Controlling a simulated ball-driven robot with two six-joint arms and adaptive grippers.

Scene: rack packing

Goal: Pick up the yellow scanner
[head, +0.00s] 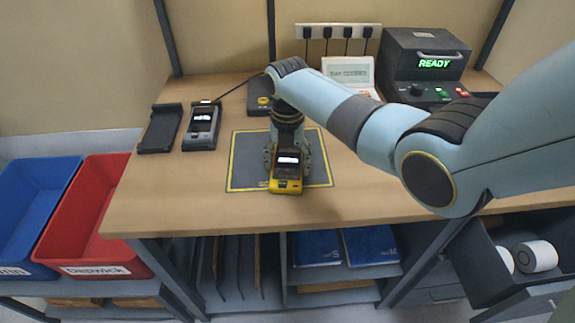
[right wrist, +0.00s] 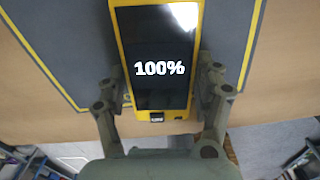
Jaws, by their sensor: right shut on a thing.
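The yellow scanner (head: 286,180) lies on the grey mat with a yellow border (head: 245,160) near the front of the table. Its dark screen is lit and reads 100% in the right wrist view (right wrist: 158,95). My right gripper (head: 287,160) is over the mat, shut on the yellow scanner with a finger on each side of it. The fingers also show on both sides of it in the right wrist view (right wrist: 163,92). I cannot tell whether the scanner touches the mat or is just above it. My left gripper is not in view.
A grey scanner (head: 201,127) sits left of the mat beside an empty black cradle (head: 160,130). Another dark cradle (head: 259,104) is behind the mat. A label printer (head: 428,62) reading READY stands at the back right. Red (head: 90,215) and blue (head: 35,205) bins stand left of the table.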

